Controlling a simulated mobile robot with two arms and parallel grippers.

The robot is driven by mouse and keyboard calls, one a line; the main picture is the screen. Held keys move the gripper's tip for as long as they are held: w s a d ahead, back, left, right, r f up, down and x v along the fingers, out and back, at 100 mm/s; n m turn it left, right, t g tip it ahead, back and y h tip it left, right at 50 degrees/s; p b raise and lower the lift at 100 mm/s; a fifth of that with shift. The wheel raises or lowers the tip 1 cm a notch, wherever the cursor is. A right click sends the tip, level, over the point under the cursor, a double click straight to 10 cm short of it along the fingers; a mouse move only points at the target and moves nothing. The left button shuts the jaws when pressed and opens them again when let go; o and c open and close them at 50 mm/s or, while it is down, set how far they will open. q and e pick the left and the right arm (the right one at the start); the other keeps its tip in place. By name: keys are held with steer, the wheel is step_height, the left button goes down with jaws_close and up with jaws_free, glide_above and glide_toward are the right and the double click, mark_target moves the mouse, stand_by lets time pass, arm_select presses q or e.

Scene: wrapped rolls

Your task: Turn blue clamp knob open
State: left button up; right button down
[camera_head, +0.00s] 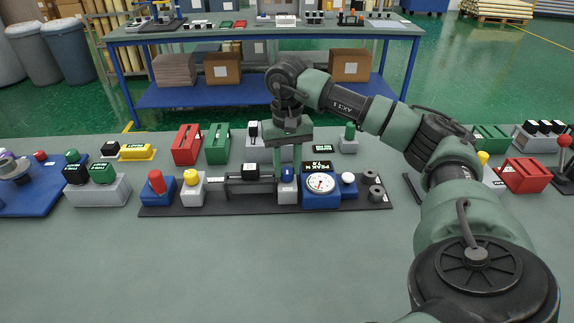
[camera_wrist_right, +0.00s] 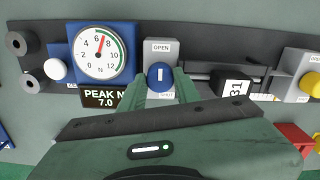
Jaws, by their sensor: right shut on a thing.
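The blue clamp knob (camera_head: 287,175) is on a light grey block in the middle of the black test rig. In the right wrist view the round knob (camera_wrist_right: 160,75) has a white line standing upright in the picture, between a label OPEN (camera_wrist_right: 160,47) above and a label SHUT below, partly covered. My right gripper (camera_head: 287,163) reaches down onto the knob from behind. Its two green fingers (camera_wrist_right: 161,86) are shut on the knob, one on each side. My left gripper is in neither view.
Beside the knob stands a blue force gauge (camera_head: 321,185) with a display reading PEAK N 7.0. A black rail fixture (camera_head: 236,186) lies on its other side. A yellow button (camera_head: 191,177) and red button (camera_head: 156,182) are farther left. The front of the table is clear.

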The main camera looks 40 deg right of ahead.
mark_target(287, 170)
steer(key=c, duration=1)
jaws_free()
step_height(287, 170, up, 8)
steer(key=shift+f+b, duration=0.1)
steer(key=shift+b, duration=0.2)
